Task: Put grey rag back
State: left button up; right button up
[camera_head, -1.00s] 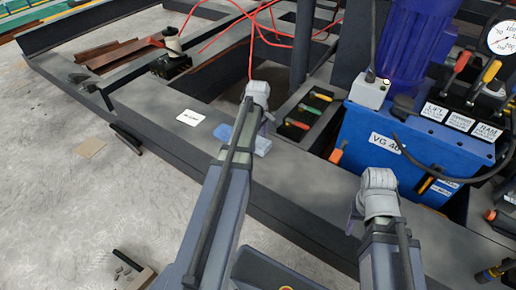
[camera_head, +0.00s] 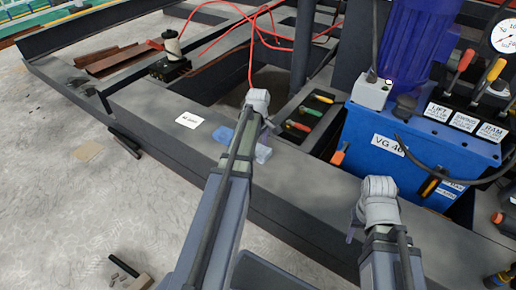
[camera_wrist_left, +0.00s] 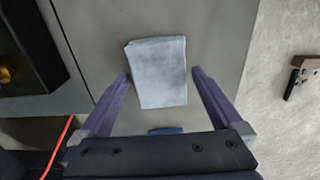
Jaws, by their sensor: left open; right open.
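The grey rag (camera_wrist_left: 160,65) is a pale blue-grey folded rectangle lying flat on the dark beam in the left wrist view. In the head view a part of the rag (camera_head: 263,153) shows just right of my left forearm. My left gripper (camera_wrist_left: 160,76) is open, with its two purple fingers on either side of the rag's near half; I cannot tell their height above it. A blue item (camera_head: 223,135) lies just left of the forearm. My right gripper (camera_head: 354,224) is open and empty over the beam in front of the blue machine.
A white label card (camera_head: 188,120) lies on the beam (camera_head: 150,105). A tool tray (camera_head: 308,118) with coloured handles and a blue hydraulic unit (camera_head: 420,155) stand behind. Red hoses (camera_head: 250,55) hang near my left wrist. The beam's left stretch is mostly clear.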

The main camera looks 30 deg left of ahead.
aim_at(258, 149)
pick_arm(q)
jog(key=shift+r, duration=0.15)
notch_tip(258, 149, up, 12)
jog(key=p, duration=1.2)
jog(key=s+d+m, duration=0.5)
jog(key=d+m, duration=0.2)
jog(key=d, duration=0.3)
jog(key=s+d+m, duration=0.6)
jog(key=d+m, duration=0.1)
jog(key=d, duration=0.3)
jog(key=s+d+m+y, duration=0.1)
jog(key=s+d+m, duration=0.4)
jog(key=d, duration=0.5)
jog(key=shift+s+d+m, duration=0.2)
jog(key=shift+d+m, duration=0.05)
jog(key=shift+m, duration=0.85)
jog(key=shift+r, duration=0.15)
notch_tip(258, 149, up, 41)
jog(key=p, duration=4.1)
